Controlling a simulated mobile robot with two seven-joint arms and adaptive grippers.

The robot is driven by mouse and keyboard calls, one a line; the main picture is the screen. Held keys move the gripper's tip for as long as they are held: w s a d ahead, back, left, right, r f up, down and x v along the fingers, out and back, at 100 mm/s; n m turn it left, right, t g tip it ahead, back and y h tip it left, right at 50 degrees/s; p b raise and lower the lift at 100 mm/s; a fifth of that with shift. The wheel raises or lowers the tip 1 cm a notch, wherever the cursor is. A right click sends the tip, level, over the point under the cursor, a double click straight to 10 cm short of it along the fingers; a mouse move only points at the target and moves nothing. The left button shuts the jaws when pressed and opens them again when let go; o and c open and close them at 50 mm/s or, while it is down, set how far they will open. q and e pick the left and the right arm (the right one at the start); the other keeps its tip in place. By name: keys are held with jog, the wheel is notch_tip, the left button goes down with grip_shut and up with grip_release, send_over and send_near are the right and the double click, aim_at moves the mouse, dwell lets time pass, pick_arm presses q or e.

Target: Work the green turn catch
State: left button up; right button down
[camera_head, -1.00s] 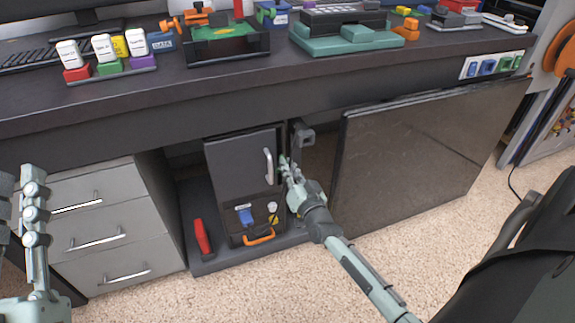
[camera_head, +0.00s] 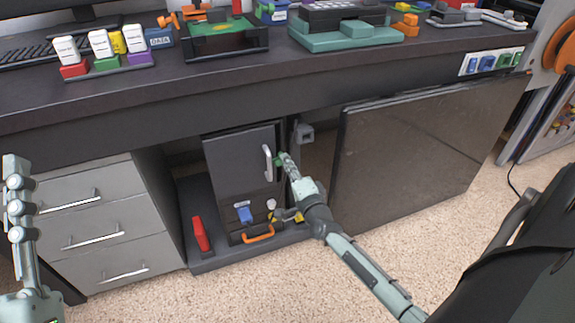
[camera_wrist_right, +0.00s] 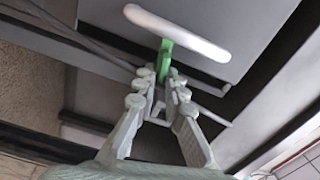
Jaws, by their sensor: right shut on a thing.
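The green turn catch (camera_head: 279,160) sits at the right edge of a dark cabinet door (camera_head: 233,173), beside the door's white handle (camera_head: 267,163). It also shows in the right wrist view (camera_wrist_right: 166,57), partly behind the white handle bar (camera_wrist_right: 178,32). My right gripper (camera_head: 285,160) is at the catch, with its fingers closed on the catch's near end; it also shows in the wrist view (camera_wrist_right: 162,84). The fingers hide part of the catch. My left gripper (camera_head: 14,190) is at the far left, empty in front of the drawers; its fingers overlap, so its opening is unclear.
Grey drawers (camera_head: 95,225) stand left of the cabinet. A red tool (camera_head: 200,233) stands on the low shelf (camera_head: 215,262). A blue switch (camera_head: 244,214) and an orange handle (camera_head: 258,234) are low on the cabinet. A large dark panel (camera_head: 420,150) leans at the right.

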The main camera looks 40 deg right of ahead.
pick_arm(q)
jog(key=shift+s+a+r+t, duration=0.15)
jog(key=shift+r+t, duration=0.15)
jog(key=shift+r, duration=0.05)
jog(key=shift+s+a+r+t, duration=0.15)
jog(key=shift+r+t, duration=0.15)
jog(key=shift+r, duration=0.05)
pick_arm(e)
jog(key=shift+m, duration=1.2)
jog(key=c, duration=1.6)
grip_release()
pick_arm(q)
jog(key=shift+f, duration=0.15)
jog(key=shift+f, duration=0.1)
pick_arm(e)
jog(key=v, duration=1.2)
